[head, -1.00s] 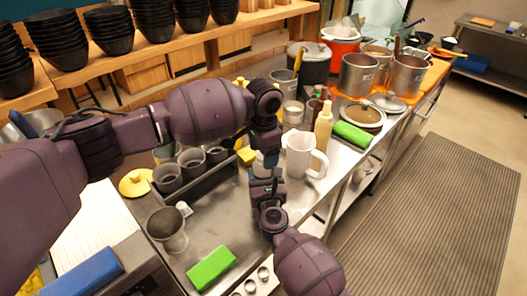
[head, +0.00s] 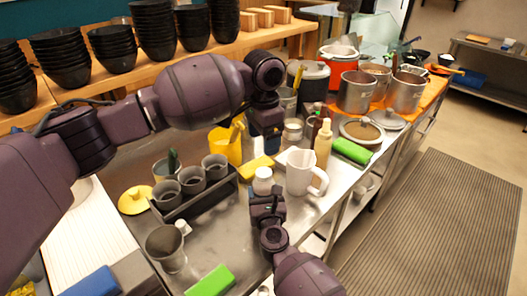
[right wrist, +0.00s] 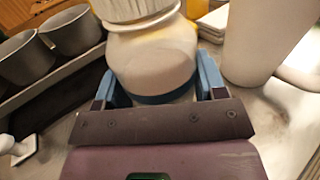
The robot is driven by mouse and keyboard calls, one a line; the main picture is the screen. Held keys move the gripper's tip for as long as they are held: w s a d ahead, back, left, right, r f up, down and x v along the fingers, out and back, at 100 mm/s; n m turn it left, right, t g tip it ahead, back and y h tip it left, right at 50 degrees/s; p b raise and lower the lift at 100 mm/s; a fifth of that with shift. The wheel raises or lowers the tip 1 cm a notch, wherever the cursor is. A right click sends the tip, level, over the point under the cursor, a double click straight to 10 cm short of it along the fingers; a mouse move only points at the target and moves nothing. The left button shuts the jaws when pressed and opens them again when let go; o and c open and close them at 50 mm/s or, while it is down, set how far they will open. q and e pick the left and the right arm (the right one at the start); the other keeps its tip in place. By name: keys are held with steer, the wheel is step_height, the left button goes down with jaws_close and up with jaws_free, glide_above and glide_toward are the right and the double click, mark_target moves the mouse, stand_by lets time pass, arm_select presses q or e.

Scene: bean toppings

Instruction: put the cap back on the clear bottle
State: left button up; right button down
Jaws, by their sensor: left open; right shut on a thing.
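The clear bottle (head: 263,186) looks pale and stands upright at my right gripper (head: 266,200). In the right wrist view, the blue fingers of my right gripper (right wrist: 155,92) are shut around the bottle (right wrist: 152,62). A white ribbed cap (right wrist: 133,8) sits on the bottle's top, cut off by the frame edge; I cannot tell how tightly it sits. The cap also shows in the head view (head: 263,173). My left gripper (head: 270,148) is open, above and behind the bottle, apart from it; its fingertips are hard to make out.
A white pitcher (head: 299,175) stands close to the right of the bottle. A dark holder with grey cups (head: 190,181) is at left, a yellow block (head: 257,167) behind. Some counter is clear between holder and bottle.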

arm_select(q)
steer(key=shift+r, duration=0.75)
arm_select(e)
steer(key=shift+c, duration=0.6)
jaws_free()
arm_select(q)
steer(key=shift+r, duration=0.1)
arm_select(e)
steer(key=s, duration=0.3)
steer(key=s+d, duration=0.1)
steer(key=s, duration=0.6)
steer(key=shift+s+d, duration=0.35)
